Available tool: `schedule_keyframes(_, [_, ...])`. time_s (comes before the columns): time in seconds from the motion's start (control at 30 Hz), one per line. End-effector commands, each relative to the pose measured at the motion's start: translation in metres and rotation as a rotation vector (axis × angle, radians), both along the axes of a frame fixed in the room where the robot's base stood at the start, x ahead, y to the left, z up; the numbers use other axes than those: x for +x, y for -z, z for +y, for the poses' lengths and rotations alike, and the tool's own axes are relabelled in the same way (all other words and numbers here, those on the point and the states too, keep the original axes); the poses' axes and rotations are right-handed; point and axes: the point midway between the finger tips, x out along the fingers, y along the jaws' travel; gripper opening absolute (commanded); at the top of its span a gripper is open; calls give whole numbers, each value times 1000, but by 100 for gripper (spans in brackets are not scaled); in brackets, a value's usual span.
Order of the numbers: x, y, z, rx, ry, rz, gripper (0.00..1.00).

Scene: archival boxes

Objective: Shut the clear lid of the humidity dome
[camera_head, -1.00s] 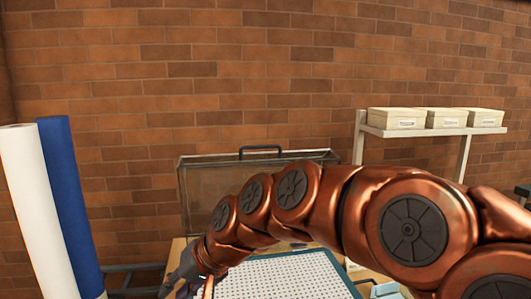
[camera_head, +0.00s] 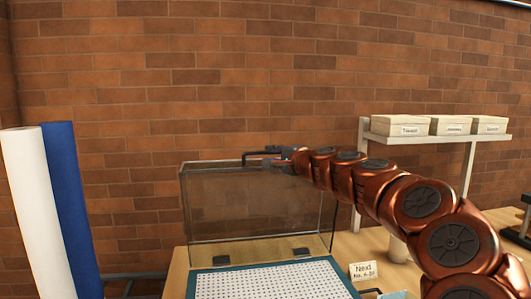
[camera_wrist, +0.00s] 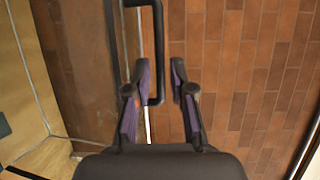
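The clear lid (camera_head: 255,205) of the humidity dome stands upright behind the base, open, with two dark hinges at its lower edge. Its black handle (camera_head: 250,154) is on the top edge; in the wrist view the handle (camera_wrist: 159,60) runs up between the fingertips. The dome's base (camera_head: 270,281) has a white perforated surface in a teal frame. My gripper (camera_head: 272,160) is at the right part of the handle. In the wrist view my gripper (camera_wrist: 158,75) is open, with a gap on the right side of the bar. Contact cannot be told.
A small sign (camera_head: 363,271) stands on the wooden table (camera_head: 345,245) right of the base. A wall shelf (camera_head: 425,138) with boxes (camera_head: 401,127) is at right. White (camera_head: 38,210) and blue (camera_head: 70,210) rolls stand at left. A brick wall is behind the lid.

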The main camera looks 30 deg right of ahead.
Motion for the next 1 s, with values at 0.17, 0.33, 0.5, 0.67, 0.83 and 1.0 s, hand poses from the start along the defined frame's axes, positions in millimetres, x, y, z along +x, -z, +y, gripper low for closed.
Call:
schedule_keyframes(0.17, [24, 1, 0, 1, 1, 1, 23])
schedule_keyframes(0.33, [36, 1, 0, -1, 0, 1, 23])
schedule_keyframes(0.5, [42, 2, 1, -2, -1, 1, 23])
schedule_keyframes(0.67, [42, 2, 0, -2, -1, 1, 23])
schedule_keyframes(0.83, [42, 2, 0, -1, 0, 1, 14])
schedule_keyframes(1.0, [42, 2, 0, -1, 0, 1, 0])
